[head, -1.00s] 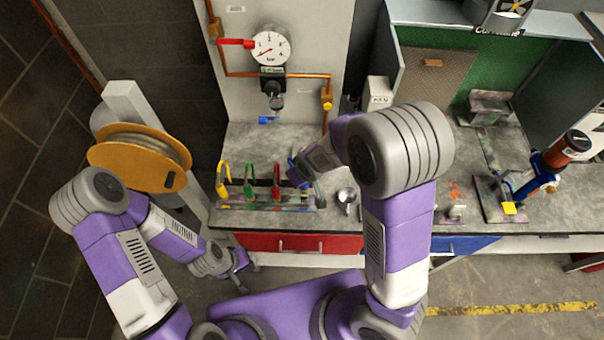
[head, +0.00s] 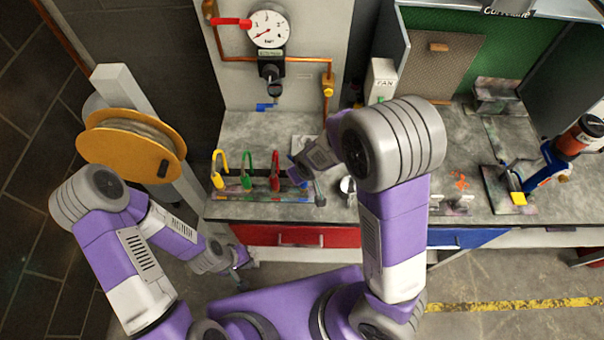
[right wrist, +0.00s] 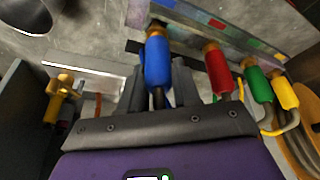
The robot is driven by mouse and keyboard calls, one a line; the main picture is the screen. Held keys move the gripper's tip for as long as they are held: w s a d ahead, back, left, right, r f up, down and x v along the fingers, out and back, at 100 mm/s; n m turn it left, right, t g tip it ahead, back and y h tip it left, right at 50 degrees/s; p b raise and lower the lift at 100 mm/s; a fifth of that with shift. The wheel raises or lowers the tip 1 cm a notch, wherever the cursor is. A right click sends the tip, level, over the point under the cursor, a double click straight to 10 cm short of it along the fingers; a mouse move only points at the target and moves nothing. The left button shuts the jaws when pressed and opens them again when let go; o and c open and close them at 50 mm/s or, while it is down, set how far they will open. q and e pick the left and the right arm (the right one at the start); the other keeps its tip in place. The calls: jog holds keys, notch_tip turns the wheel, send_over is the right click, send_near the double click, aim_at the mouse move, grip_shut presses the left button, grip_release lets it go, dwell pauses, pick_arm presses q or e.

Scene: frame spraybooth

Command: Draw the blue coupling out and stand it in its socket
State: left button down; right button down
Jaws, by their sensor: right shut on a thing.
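The blue coupling (right wrist: 158,62) has a brass end and sits between the fingers of my right gripper (right wrist: 158,88) in the right wrist view. The gripper is shut on it. Its brass end is at the edge of the rack (right wrist: 225,33), in line with the red coupling (right wrist: 218,68); I cannot tell if it is still seated. In the head view my right gripper (head: 303,177) is at the right end of the rack (head: 235,196), and its own fingers mostly hide the blue coupling. My left gripper (head: 238,260) hangs low before the bench; its fingers are too small to read.
Green (head: 246,170) and yellow (head: 218,170) couplings stand left of the red one. A metal cup (head: 346,186) is close right of my right gripper. A pressure gauge (head: 268,29) and copper pipes are on the wall panel. An orange hose reel (head: 130,150) stands left.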

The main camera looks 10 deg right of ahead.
jog(key=shift+f+b, duration=0.55)
jog(key=shift+f, duration=0.05)
jog(key=c, duration=0.7)
grip_release()
jog(key=shift+c, duration=0.2)
jog(key=shift+r, duration=0.15)
